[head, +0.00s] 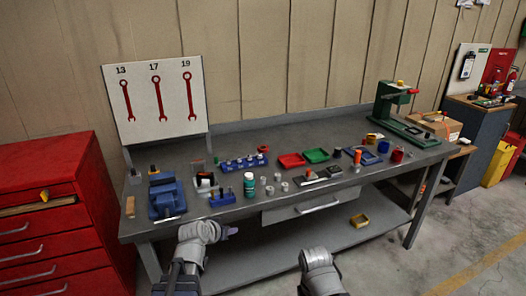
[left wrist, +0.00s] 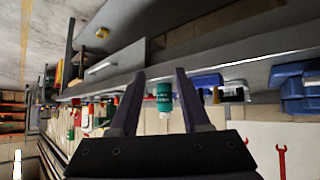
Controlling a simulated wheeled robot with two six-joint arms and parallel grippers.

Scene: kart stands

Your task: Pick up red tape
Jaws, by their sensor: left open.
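A small red round item (head: 397,156), which looks like the red tape, stands on the right part of the workbench beside a blue round item (head: 383,147). My left gripper (head: 231,231) is low in front of the bench's front edge, left of centre, well away from the red item. In the left wrist view its two dark fingers (left wrist: 157,76) are apart with nothing held; a teal bottle (left wrist: 164,98) shows beyond them. I cannot pick out the red tape surely in that view. My right arm shows at the bottom centre of the head view, but its fingers do not show.
A red cabinet (head: 50,220) stands left.

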